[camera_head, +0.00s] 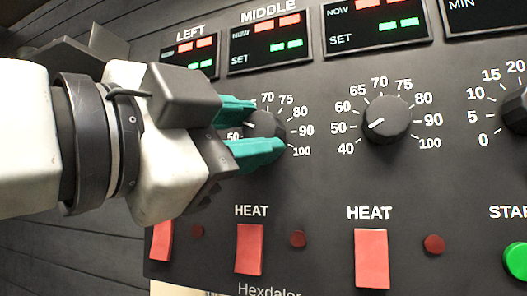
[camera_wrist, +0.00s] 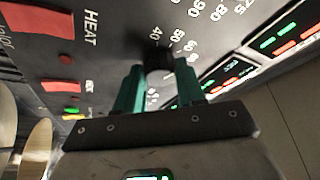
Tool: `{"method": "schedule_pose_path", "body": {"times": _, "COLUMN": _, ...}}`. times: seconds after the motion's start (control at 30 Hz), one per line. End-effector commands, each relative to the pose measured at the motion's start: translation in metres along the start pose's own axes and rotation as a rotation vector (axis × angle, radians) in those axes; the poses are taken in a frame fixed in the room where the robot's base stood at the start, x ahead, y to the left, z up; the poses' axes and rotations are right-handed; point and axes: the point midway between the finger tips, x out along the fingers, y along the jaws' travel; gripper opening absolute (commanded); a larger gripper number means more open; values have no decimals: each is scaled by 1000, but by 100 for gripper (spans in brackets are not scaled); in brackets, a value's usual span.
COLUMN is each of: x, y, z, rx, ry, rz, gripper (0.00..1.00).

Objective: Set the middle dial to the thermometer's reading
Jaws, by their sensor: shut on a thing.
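The middle dial (camera_head: 268,129) is a dark round knob on the black panel, under the MIDDLE display (camera_head: 270,44). Its white mark points left, towards the 50 side; part of its scale is hidden by my gripper. My gripper (camera_head: 258,131) comes in from the left, its teal fingers above and below the knob, shut on it. In the wrist view my gripper (camera_wrist: 158,72) has one finger on each side of the dark knob (camera_wrist: 158,57). The display's red NOW and green SET digits are too small to read. I see no thermometer in either view.
A like dial (camera_head: 387,120) sits to the right, with another dial (camera_head: 515,108) at the right edge. Red HEAT switches (camera_head: 249,249) and small red lamps (camera_head: 298,239) lie below. A green button (camera_head: 516,261) is at the lower right. Tan rounded things (camera_wrist: 38,148) show at the wrist view's left.

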Motion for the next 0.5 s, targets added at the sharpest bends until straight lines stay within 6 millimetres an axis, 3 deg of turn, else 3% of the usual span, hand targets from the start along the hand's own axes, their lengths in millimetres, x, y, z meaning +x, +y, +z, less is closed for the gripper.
{"method": "schedule_pose_path", "body": {"times": 0.5, "x": 0, "y": -1, "z": 0, "rx": 89, "ry": 1, "rz": 39, "gripper": 8}}
